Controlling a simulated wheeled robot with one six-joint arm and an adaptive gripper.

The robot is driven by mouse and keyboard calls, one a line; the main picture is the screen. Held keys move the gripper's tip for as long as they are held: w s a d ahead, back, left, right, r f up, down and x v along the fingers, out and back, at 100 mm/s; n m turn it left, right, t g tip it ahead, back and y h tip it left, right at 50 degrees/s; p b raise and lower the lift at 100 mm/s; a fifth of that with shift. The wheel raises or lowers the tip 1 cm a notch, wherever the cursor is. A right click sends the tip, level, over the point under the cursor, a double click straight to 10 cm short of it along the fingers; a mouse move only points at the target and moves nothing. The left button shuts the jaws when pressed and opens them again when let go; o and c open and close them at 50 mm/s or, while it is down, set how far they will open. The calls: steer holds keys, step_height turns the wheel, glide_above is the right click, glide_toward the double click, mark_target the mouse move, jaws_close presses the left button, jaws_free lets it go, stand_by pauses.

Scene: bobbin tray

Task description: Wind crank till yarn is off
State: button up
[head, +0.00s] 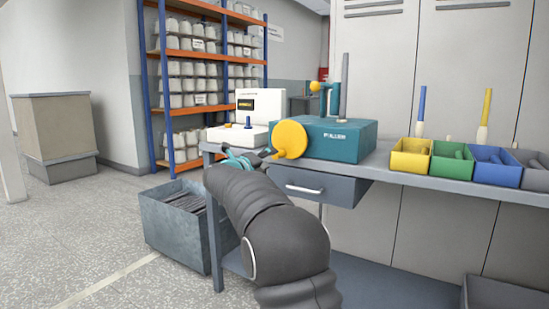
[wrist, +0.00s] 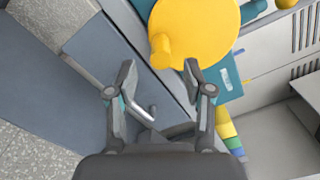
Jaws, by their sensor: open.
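The winder is a teal box (head: 345,137) on the bench. A yellow crank disc (head: 290,139) is on its left side, and a grey upright spindle (head: 344,90) rises from its top. I cannot make out yarn on the spindle. In the wrist view the crank disc (wrist: 195,28) fills the top, with a yellow knob (wrist: 160,50) at its lower left. My gripper (wrist: 160,68) is open and empty; its fingertips flank the line to the knob, just short of it. In the head view my gripper (head: 240,158) is left of the disc, partly hidden by my arm.
A white scale-like device (head: 259,108) stands behind the winder. Yellow, green, blue and grey bins (head: 410,160) line the bench to the right. A drawer with a handle (head: 305,190) is under the bench top. A grey crate (head: 172,222) stands on the floor at left.

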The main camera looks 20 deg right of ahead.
steer(key=v, duration=0.6)
